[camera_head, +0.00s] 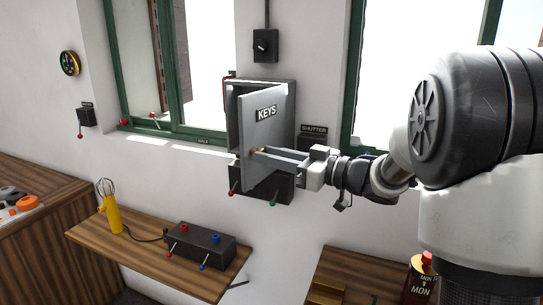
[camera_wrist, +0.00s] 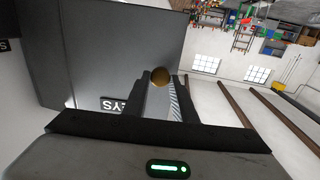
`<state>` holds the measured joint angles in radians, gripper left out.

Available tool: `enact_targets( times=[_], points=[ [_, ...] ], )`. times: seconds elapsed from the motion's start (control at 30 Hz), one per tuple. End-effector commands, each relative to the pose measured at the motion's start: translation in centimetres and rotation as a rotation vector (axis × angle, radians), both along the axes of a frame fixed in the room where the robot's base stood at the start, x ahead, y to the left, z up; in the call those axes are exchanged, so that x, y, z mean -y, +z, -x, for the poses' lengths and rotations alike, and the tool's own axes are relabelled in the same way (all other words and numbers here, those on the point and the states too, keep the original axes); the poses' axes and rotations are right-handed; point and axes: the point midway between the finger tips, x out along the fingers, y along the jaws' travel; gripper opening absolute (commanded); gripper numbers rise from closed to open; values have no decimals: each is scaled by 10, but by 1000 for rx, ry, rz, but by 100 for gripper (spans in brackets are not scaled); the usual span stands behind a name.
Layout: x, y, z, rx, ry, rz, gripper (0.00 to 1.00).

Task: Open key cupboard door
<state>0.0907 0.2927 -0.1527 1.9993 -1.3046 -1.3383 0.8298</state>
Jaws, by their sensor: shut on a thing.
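The grey key cupboard (camera_head: 233,100) hangs on the white wall between two green-framed windows. Its door (camera_head: 268,145), with a black KEYS label, stands partly open, swung out from the cupboard body. My gripper (camera_head: 259,151) reaches in from the right and is shut on the small brass knob on the door. In the wrist view the round brass knob (camera_wrist: 160,76) sits between the fingertips, with the grey door (camera_wrist: 110,55) behind and to the left. Most of the cupboard's inside is hidden behind the door.
A black box (camera_head: 262,186) with red and green levers is just below the cupboard. A SHUTTER box (camera_head: 312,140) is to its right, close behind my gripper. A wooden shelf (camera_head: 130,252) below carries a yellow handheld item (camera_head: 110,212) and a dark switch box (camera_head: 202,243).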

Motion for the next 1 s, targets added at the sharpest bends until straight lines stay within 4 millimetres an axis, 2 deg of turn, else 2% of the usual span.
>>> enact_targets(
  times=[0.47, 0.5, 0.6, 0.87, 1.0],
  points=[
    [1, 1, -1, 2, 1, 0, 0],
    [1, 1, -1, 3, 1, -1, 30],
    [0, 1, -1, 2, 1, 0, 43],
    [1, 0, 0, 1, 1, 1, 43],
    [9, 0, 4, 1, 0, 1, 43]
  ],
)
